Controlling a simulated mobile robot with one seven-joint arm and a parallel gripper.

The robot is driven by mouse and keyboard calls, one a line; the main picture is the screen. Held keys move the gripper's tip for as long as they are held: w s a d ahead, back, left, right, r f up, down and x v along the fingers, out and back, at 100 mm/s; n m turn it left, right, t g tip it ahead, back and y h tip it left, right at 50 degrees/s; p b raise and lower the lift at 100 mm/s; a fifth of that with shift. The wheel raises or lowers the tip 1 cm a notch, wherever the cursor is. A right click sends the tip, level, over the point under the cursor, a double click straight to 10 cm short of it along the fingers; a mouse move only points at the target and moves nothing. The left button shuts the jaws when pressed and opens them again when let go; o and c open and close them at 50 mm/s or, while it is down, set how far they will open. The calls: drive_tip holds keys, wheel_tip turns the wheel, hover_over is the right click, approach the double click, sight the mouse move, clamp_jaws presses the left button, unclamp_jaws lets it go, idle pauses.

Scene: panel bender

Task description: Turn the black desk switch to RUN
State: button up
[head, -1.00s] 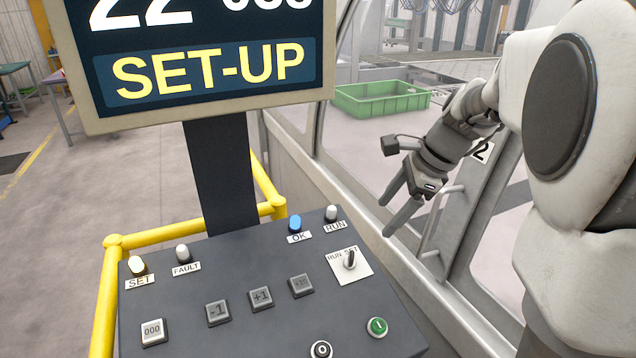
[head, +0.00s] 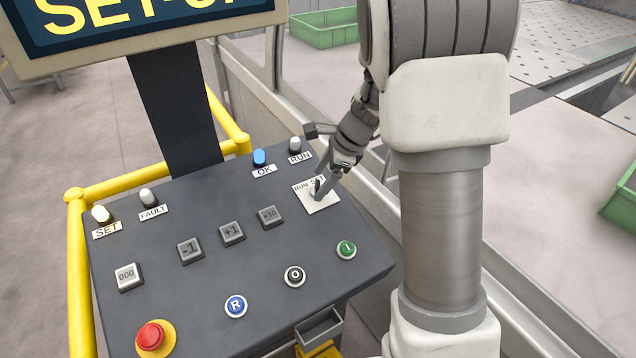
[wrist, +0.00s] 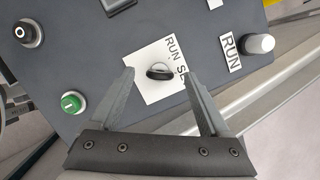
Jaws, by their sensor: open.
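The black desk switch (head: 316,188) sits on a white plate (head: 325,205) marked RUN and SET, at the upper right of the desk. In the head view my gripper (head: 320,190) is at the switch and hides part of it. In the wrist view the black knob (wrist: 159,71) shows between the two open fingers (wrist: 157,78), one on each side, with gaps visible. Its handle lies towards the SET word, which a finger partly covers. Contact cannot be told.
The screen (head: 140,25) above the desk shows yellow SET-UP lettering, cut off. Grey keys (head: 232,233) and a red mushroom button (head: 151,337) are on the desk. Yellow rails (head: 150,182) edge it. A green crate (head: 325,30) stands behind.

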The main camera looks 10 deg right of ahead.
drive_tip(key=shift+x, duration=1.05)
clamp_jaws()
drive_tip(key=shift+n, duration=0.3)
drive_tip(key=n, duration=0.2)
drive_tip(key=n+g+b, duration=0.1)
drive_tip(key=n, duration=0.2)
drive_tip(key=shift+w+g, duration=0.1)
drive_tip(key=shift+g, duration=0.2)
drive_tip(key=n+g+h, duration=0.1)
drive_tip(key=n, duration=0.5)
drive_tip(key=shift+b, duration=0.4)
drive_tip(key=shift+n, duration=0.3)
